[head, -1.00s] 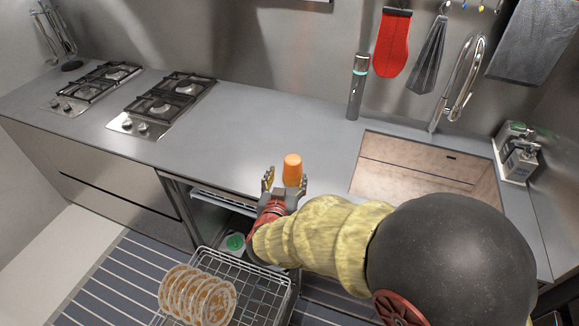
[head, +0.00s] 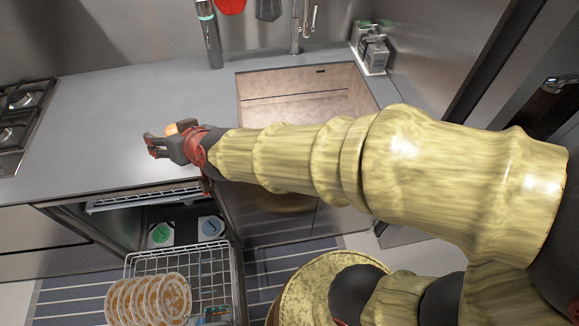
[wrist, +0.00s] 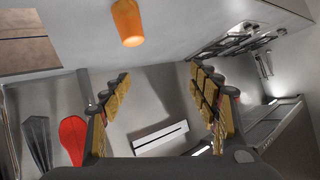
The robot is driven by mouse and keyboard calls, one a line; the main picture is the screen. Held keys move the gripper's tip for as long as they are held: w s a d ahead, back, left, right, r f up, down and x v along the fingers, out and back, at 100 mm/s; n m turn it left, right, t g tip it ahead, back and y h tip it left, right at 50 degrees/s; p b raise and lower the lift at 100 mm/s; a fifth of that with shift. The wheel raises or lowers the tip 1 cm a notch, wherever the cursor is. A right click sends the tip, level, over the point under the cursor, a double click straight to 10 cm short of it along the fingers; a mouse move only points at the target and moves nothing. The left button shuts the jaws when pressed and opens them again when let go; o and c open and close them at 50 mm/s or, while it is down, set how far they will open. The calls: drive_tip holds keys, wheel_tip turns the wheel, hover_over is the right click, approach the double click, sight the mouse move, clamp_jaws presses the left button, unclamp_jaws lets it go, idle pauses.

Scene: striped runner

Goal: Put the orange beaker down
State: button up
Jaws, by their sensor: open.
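The orange beaker (head: 171,128) is on the grey counter, left of the sink. In the head view it is mostly hidden behind my gripper (head: 150,145). In the wrist view the beaker (wrist: 128,22) is at the top, against the grey counter surface, and its upper part is cut off by the frame. My gripper (wrist: 160,73) is open there, with nothing between its padded fingers. The beaker lies outside the finger gap, apart from both fingertips.
The sink (head: 300,97) is to the right of my gripper. Below the counter edge is an open dishwasher with a pulled-out rack (head: 205,275) holding several plates. A stove (head: 20,120) is at the far left. The counter between stove and beaker is clear.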

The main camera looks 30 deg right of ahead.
drive_tip(key=s+d+r+g+h, duration=0.1)
drive_tip(key=s+d+g+h, duration=0.2)
drive_tip(key=s+d, duration=1.6)
drive_tip(key=s+g, duration=0.2)
drive_tip(key=s, duration=0.1)
drive_tip(key=shift+s+g+h, duration=0.25)
drive_tip(key=shift+g+h, duration=0.05)
drive_tip(key=shift+a, duration=0.15)
drive_tip(key=shift+c, duration=1.1)
